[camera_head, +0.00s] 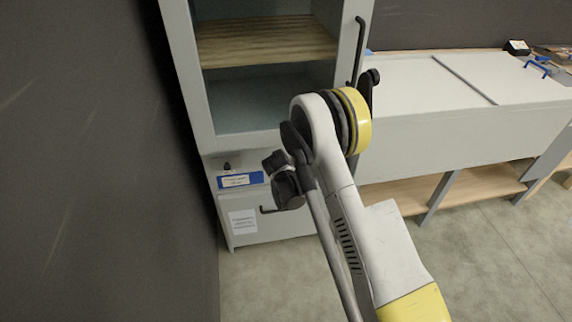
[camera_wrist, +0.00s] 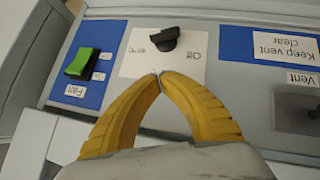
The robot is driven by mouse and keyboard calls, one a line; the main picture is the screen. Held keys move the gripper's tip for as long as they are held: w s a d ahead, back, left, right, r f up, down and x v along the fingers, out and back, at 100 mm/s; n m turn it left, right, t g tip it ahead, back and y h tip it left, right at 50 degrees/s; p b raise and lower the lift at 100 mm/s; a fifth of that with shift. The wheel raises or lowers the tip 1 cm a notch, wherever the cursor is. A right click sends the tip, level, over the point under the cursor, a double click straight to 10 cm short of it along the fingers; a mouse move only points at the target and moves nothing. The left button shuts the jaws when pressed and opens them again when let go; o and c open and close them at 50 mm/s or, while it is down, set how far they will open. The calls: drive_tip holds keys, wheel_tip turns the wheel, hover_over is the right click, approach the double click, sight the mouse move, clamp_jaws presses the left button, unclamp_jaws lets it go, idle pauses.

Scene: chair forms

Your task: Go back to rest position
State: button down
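In the wrist view my gripper (camera_wrist: 159,76) has two yellow fingers whose tips meet, with nothing visible between them. Just beyond the tips is a control panel with a black knob (camera_wrist: 165,40) on a white plate; the fingers appear apart from the knob, though the exact gap is hard to tell. Left of the fingers is a green rocker switch (camera_wrist: 81,62) on a blue label marked Fan. In the head view my arm reaches over toward the cabinet, and the fingers cannot be made out there.
A grey cabinet (camera_head: 179,40) with a wooden shelf (camera_head: 262,42) inside stands ahead, with a black upright handle (camera_head: 357,50). A low grey bench unit (camera_head: 440,140) is to the right. A dark wall (camera_head: 90,150) is close on the left. Floor (camera_head: 490,255) is clear at right.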

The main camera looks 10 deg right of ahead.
drive_tip(key=p+v, duration=0.2)
drive_tip(key=v, duration=0.5)
drive_tip(key=shift+r, duration=0.15)
drive_tip(key=s+d+r, duration=0.2)
drive_tip(key=s+r, duration=0.2)
drive_tip(key=r, duration=0.4)
drive_tip(key=s+d+r+g+y, duration=0.1)
drive_tip(key=s+r, duration=0.3)
drive_tip(key=r, duration=0.3)
drive_tip(key=s+d+r, duration=0.2)
drive_tip(key=s+r, duration=0.3)
drive_tip(key=r, duration=0.3)
drive_tip(key=s+r+y, duration=0.1)
drive_tip(key=s+r, duration=0.1)
drive_tip(key=s, duration=1)
drive_tip(key=s+r+m+g, duration=0.1)
drive_tip(key=s+r, duration=0.1)
drive_tip(key=s, duration=1)
drive_tip(key=shift+d+r+m+y, duration=0.2)
drive_tip(key=shift+d+m+y, duration=0.1)
drive_tip(key=shift+d+y, duration=0.1)
